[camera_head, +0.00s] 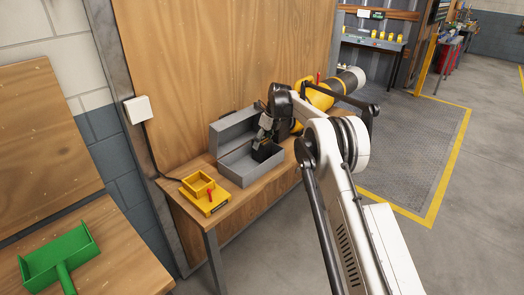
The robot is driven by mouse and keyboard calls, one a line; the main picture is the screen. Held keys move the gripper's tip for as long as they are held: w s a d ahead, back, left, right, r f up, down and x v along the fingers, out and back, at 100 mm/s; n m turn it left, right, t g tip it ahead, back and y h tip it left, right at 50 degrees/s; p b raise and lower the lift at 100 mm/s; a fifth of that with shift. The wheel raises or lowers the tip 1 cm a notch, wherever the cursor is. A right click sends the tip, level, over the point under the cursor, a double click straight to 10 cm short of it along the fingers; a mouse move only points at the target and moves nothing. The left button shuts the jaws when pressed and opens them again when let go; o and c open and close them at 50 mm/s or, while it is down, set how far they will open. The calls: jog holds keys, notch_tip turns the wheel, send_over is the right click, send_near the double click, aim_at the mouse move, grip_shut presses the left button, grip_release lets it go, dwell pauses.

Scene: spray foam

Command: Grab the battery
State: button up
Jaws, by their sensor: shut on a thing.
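A dark block that looks like the battery (266,152) is inside the open grey box (241,175), toward its right end. My gripper (264,141) reaches down into the box from above and is shut on this dark block. The fingers and my arm hide part of it. I cannot tell whether the block touches the box floor.
The box stands on a wooden bench (227,203), its lid raised at the back. A yellow and black cylinder (328,92) lies behind my arm. A green tray (60,257) is at lower left.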

jog(key=shift+c, duration=1.4)
jog(key=shift+r, duration=0.65)
notch_tip(320, 180, up, 27)
jog(key=p, duration=0.8)
